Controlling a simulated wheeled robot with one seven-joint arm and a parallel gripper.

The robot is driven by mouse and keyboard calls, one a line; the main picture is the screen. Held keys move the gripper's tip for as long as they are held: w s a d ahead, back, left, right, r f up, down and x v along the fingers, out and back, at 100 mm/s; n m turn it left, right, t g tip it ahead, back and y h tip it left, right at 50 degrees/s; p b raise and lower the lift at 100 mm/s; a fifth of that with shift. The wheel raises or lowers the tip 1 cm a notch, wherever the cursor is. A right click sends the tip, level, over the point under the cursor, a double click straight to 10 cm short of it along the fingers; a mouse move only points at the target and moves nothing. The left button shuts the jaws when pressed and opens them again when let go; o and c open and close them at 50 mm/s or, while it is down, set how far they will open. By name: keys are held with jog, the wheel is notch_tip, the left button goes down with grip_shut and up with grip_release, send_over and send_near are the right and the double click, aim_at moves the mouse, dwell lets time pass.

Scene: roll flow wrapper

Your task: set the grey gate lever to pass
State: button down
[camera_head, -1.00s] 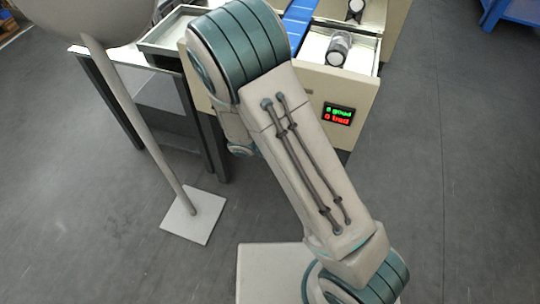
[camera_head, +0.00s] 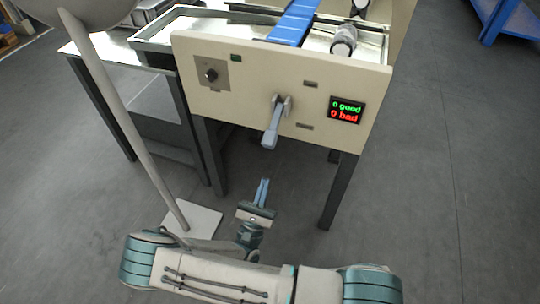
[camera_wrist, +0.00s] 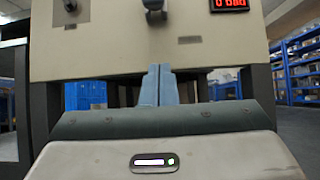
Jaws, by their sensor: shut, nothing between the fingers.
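The grey gate lever (camera_head: 273,122) is on the front panel of the machine (camera_head: 190,100), right of the middle. Its handle points down and slightly left, toward me. In the wrist view the lever (camera_wrist: 154,10) shows at the top edge, partly cut off. My gripper (camera_head: 262,186) is below and in front of the panel, apart from the lever, with its two blue fingers together and nothing between them. The fingers also show in the wrist view (camera_wrist: 159,78), pointing at the panel's lower edge.
A dark knob (camera_head: 210,75) sits left of the lever. A display (camera_head: 346,110) to the right reads 0 good, 0 bad. Small label plates sit above and below right of the lever. A pole on a pale square base (camera_head: 196,222) stands at left. Open floor lies at right.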

jog(key=shift+w, duration=0.1)
dwell(0.3)
jog(key=b, duration=0.2)
send_near(274, 126)
jog(key=shift+w+d+f, duration=0.1)
jog(key=shift+w+d, duration=0.2)
jog(key=shift+w, duration=0.4)
jog(key=shift+w+d+f, duration=0.1)
jog(key=shift+w+d, duration=0.2)
jog(key=shift+w, duration=0.45)
jog(key=shift+w+d+f, duration=0.1)
jog(key=shift+w+d, duration=0.2)
jog(key=shift+w, duration=0.4)
jog(key=shift+r+p, duration=0.15)
jog(key=shift+p, duration=0.2)
